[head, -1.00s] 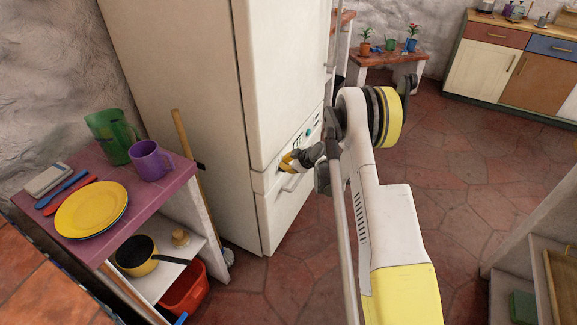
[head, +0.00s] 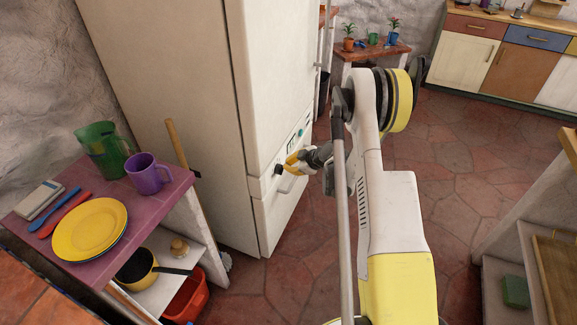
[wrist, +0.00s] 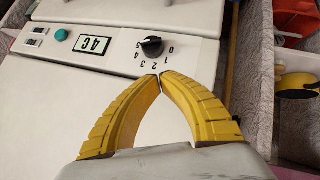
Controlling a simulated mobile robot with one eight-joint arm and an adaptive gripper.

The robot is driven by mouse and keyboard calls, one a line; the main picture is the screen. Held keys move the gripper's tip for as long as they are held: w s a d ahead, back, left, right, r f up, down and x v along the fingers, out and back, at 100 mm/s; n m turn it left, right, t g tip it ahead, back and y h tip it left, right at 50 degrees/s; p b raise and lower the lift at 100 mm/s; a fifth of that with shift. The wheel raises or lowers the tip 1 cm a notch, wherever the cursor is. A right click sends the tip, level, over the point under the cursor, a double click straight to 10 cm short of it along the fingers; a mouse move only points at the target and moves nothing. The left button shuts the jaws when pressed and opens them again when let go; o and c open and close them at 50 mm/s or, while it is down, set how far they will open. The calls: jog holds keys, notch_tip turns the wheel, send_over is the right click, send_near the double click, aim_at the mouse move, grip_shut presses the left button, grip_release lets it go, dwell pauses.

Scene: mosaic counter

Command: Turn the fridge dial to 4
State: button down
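The fridge dial (wrist: 151,46) is a round black knob with a pale mark on the fridge's white control panel. Printed numbers from 0 to 5 curve around its near side in the wrist view; I cannot tell surely which number the mark points to. The dial also shows in the head view (head: 278,170), just left of my gripper (head: 287,166). In the wrist view my gripper (wrist: 160,76) has its yellow fingertips together with nothing between them. The tips are just below the numbers in the picture, apart from the knob. The white fridge (head: 190,110) stands with its doors closed.
The panel has a display (wrist: 93,44) showing 4C and a green button (wrist: 62,34). A bar handle (head: 288,185) lies below the panel. A broom (head: 177,145) leans beside the fridge, near a purple-topped shelf (head: 165,200) with dishes. Open floor lies right of my arm.

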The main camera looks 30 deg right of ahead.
aim_at(280, 172)
jog(key=b+x, duration=0.2)
jog(key=x, duration=0.4)
jog(key=shift+a+f, duration=0.1)
jog(key=shift+f, duration=0.1)
jog(key=f, duration=0.1)
jog(key=f+b, duration=0.1)
jog(key=w+d+f, duration=0.1)
jog(key=shift+w+b, duration=0.1)
jog(key=shift+b, duration=0.3)
jog(key=shift+w+d+f, duration=0.1)
jog(key=shift+f, duration=0.2)
jog(key=shift+f, duration=0.45)
